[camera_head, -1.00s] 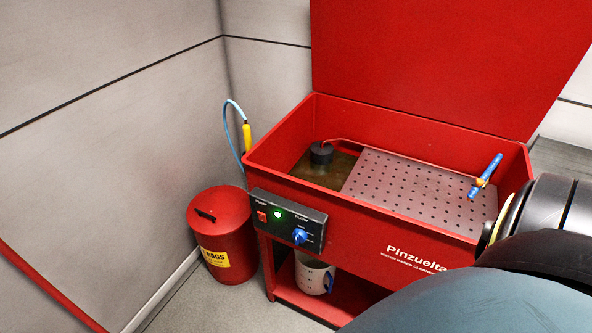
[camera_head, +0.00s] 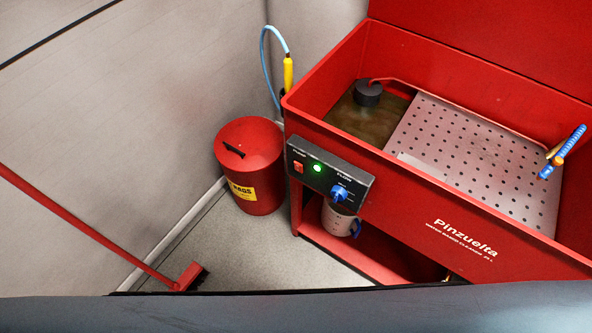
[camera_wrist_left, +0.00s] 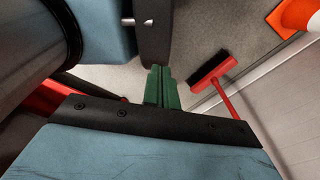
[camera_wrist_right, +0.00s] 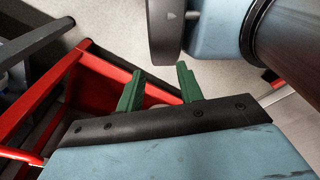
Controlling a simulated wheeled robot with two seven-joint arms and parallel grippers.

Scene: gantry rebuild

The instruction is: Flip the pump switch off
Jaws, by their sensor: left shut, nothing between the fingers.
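The pump switch (camera_head: 298,167) is a small red rocker at the left end of the dark control panel (camera_head: 322,183) on the red parts washer's front. A green light (camera_head: 318,169) glows beside it, and a blue flow knob (camera_head: 339,193) sits to the right. Neither gripper shows in the head view. In the left wrist view my left gripper (camera_wrist_left: 162,86) has its green fingers together, empty, above the floor. In the right wrist view my right gripper (camera_wrist_right: 158,88) has its green fingers apart with nothing between them. The switch is not discernible in either wrist view.
A red rags bin (camera_head: 250,165) stands left of the washer (camera_head: 430,195). An orange cone (camera_wrist_left: 296,14) shows in the left wrist view.

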